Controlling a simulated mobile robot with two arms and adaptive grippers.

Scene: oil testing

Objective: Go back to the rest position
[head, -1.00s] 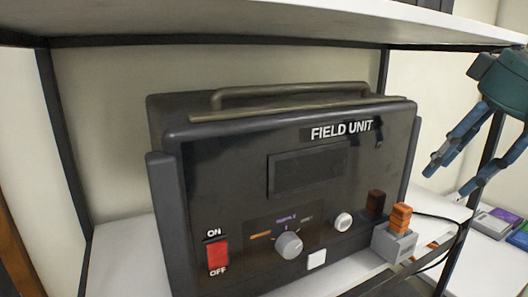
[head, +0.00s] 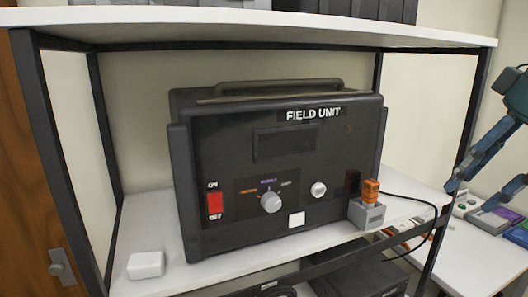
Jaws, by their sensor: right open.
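My right gripper (head: 484,176) is at the right edge of the head view, partly cut off by the frame. Its blue fingers are spread and nothing is between them. It hangs in front of the shelf's right post, apart from the black field unit (head: 225,150). My left gripper is not in view.
The field unit stands on a white shelf board (head: 210,259) in a black-framed rack. A grey block with an orange top (head: 368,210) sits at its right front, a white box (head: 146,265) at left. A side table (head: 480,259) holds coloured devices (head: 496,219).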

